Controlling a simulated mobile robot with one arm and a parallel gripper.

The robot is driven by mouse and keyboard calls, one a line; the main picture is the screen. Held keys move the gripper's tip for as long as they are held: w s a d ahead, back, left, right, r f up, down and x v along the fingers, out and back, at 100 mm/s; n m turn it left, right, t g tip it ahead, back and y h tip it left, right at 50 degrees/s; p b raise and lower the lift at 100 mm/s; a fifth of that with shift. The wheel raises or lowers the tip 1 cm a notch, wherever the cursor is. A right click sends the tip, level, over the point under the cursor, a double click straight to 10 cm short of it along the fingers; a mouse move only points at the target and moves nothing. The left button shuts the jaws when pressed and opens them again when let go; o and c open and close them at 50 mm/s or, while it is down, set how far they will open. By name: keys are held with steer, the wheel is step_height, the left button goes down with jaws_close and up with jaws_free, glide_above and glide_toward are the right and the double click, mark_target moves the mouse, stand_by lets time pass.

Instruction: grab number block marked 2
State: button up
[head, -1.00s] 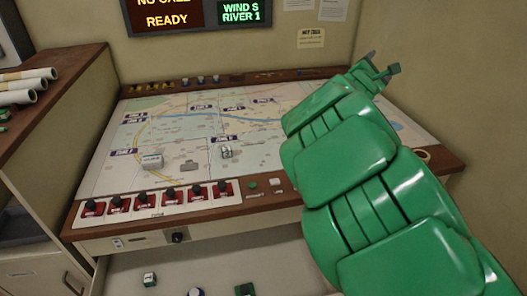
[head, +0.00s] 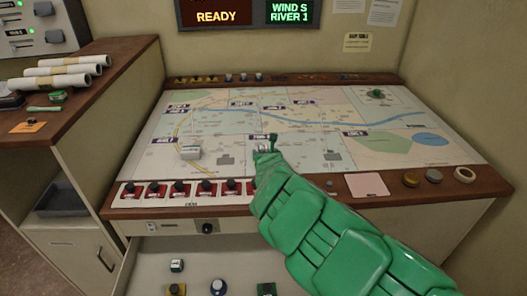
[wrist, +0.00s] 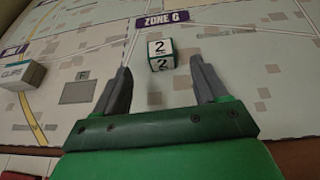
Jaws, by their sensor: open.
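In the wrist view my gripper (wrist: 160,75) is open, with one finger on each side of the line to the block. The block is just beyond the fingertips, and no finger touches it. In the head view my gripper (head: 265,144) is low over the middle of the map and largely hides the block.
A white box (head: 190,152) stands left of my gripper, also in the wrist view (wrist: 16,75). Red switches (head: 180,189) line the map's front edge. A green knobbed piece (head: 376,93) sits at the back right. The open drawer (head: 320,260) below holds several small items.

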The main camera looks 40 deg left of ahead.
mark_target(264, 149)
steer(key=shift+x, duration=1.15)
steer(key=shift+w+a, duration=0.2)
steer(key=shift+w+a+f, duration=0.15)
steer(key=shift+w+f, duration=0.05)
steer(key=shift+w, duration=0.1)
steer(key=shift+a, duration=0.1)
steer(key=shift+x, duration=0.8)
steer(key=shift+w+a+f, duration=0.1)
steer(key=shift+w+a, duration=0.1)
steer(key=shift+a, duration=0.2)
steer(key=shift+w+a+f, duration=0.4)
steer(key=shift+w, duration=0.05)
steer(key=c, duration=1)
